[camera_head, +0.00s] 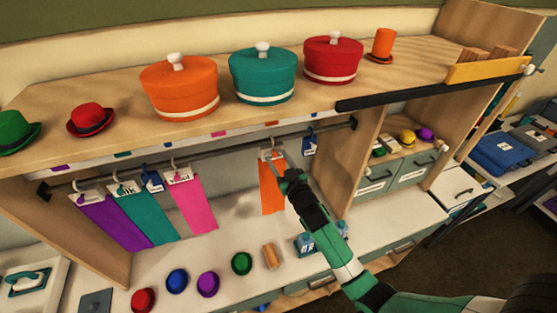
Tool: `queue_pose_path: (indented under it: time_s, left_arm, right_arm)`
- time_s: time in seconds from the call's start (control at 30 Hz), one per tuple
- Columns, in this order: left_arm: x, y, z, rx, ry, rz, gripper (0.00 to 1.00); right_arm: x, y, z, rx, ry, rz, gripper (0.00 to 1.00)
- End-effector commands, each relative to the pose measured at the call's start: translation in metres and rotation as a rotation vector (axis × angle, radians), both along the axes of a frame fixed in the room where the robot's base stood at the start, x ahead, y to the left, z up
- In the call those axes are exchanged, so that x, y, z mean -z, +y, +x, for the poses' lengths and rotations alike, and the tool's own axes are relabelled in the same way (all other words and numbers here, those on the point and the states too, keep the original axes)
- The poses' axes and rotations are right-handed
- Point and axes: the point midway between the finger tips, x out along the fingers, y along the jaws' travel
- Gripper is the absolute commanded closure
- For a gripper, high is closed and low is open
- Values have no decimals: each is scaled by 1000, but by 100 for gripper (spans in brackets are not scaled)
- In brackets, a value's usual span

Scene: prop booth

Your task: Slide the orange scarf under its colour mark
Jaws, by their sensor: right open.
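The orange scarf (270,198) hangs from a hanger on the rail (225,144), right of the pink scarf. My right gripper (277,157) is at the top of the orange scarf, by its hanger and white tag, and covers part of its right side. Its jaws are open; whether they touch the hanger I cannot tell. Small colour marks line the shelf edge above the rail. An orange mark (271,123) shows just above the orange scarf's hanger. My left gripper is not in view.
Purple (112,222), teal (146,216) and pink (193,205) scarves hang at left. A blue tag (309,146) hangs right of my gripper. Several small hats line the counter below. Round lidded boxes and hats stand on the shelf above. A wooden divider (347,165) bounds the right side.

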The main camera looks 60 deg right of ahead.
Motion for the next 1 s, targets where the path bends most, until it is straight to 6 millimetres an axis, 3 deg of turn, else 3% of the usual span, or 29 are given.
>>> queue_pose_path:
  time_s: [0.27,0.7,1.0]
  left_arm:
    - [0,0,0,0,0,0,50]
    - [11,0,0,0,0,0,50]
    - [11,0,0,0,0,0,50]
  right_arm:
    - [1,7,-8,-1,1,1,47]
    - [3,64,-80,-1,1,1,47]
    - [0,72,-91,0,1,1,47]
